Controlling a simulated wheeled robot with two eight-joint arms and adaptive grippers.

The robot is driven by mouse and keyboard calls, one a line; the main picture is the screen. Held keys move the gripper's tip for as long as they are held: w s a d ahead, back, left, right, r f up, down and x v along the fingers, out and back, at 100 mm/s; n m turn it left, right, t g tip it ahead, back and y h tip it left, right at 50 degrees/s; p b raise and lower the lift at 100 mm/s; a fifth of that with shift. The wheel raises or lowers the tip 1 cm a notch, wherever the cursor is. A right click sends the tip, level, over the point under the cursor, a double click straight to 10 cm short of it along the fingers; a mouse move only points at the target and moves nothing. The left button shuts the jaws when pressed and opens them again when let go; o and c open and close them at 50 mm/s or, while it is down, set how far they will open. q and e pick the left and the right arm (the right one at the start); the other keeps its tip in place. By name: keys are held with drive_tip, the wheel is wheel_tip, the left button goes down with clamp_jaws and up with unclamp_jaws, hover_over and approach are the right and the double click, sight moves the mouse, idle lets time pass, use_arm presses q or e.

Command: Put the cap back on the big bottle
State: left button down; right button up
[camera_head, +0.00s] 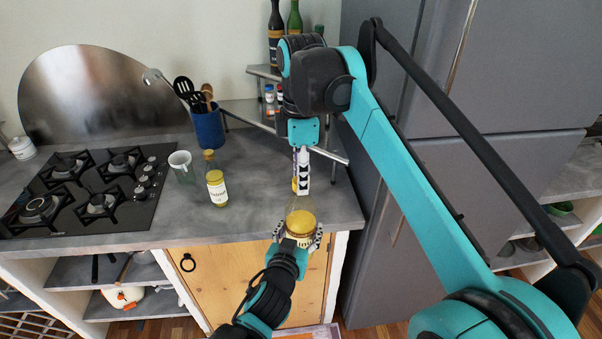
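A clear bottle with yellowish contents (300,222) stands upright in front of the counter's edge. My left gripper (299,240) comes from below, with its fingers on both sides of the bottle's lower part, closed around it. My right gripper (302,187) points down just above the bottle's top, in line with it. Its fingers show nearly edge-on, so I cannot tell whether they are open or hold something. I cannot make out a separate cap; the bottle's mouth is partly hidden by the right gripper.
A smaller labelled bottle (217,188) and a glass (182,168) stand on the grey counter (245,215). Behind are a blue utensil holder (208,129) and a corner shelf (264,71) with bottles and jars. A gas hob (85,190) lies left; a grey fridge (500,170) stands right.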

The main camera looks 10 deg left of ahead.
clamp_jaws()
drive_tip(key=m, duration=2.4)
drive_tip(key=shift+f+m, duration=0.1)
drive_tip(key=shift+m, duration=0.2)
drive_tip(key=o, duration=1.1)
unclamp_jaws()
drive_tip(key=shift+c, duration=0.2)
drive_tip(key=shift+r, duration=3.75)
